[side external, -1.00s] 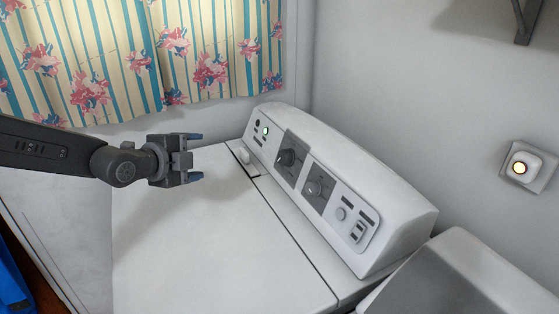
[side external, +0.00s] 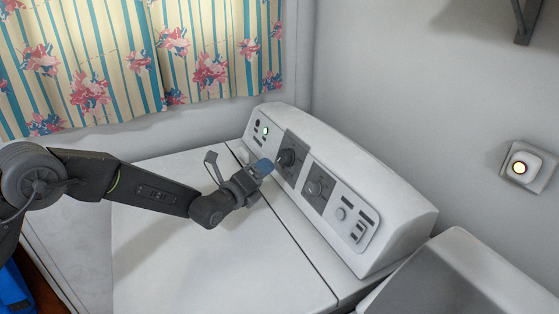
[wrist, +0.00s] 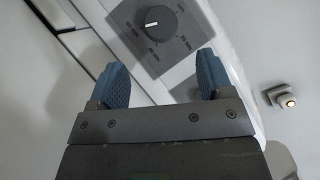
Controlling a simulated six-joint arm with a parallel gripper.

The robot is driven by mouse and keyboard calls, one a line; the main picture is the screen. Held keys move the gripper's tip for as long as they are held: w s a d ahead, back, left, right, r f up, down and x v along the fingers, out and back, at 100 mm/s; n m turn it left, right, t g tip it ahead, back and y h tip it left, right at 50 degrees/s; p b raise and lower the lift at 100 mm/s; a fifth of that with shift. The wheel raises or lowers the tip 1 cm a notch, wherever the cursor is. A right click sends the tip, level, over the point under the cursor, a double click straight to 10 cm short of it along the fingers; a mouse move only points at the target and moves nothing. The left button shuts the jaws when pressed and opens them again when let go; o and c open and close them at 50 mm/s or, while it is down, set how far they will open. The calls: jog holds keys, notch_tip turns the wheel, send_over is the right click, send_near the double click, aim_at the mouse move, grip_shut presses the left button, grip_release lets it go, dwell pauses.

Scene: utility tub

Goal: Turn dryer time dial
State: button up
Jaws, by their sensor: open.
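The dryer's control panel (side external: 395,222) slopes along the back of the white dryer top (side external: 220,265). It carries two dark dials on grey plates, a left dial (side external: 287,158) and a right dial (side external: 313,188). I cannot read which is the time dial in the side view. My gripper (side external: 264,167) is open and empty, just in front of the left dial and apart from it. In the wrist view, a round dark dial (wrist: 161,21) with a white pointer line and marks around it lies beyond and between my open blue fingertips (wrist: 164,75).
A green light (side external: 265,130) glows at the panel's left end. A lit round switch (side external: 520,168) is on the right wall. A floral curtain (side external: 200,50) hangs behind.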

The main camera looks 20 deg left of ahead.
aim_at(282, 159)
jog(key=shift+x, duration=4.45)
jog(key=c, duration=0.9)
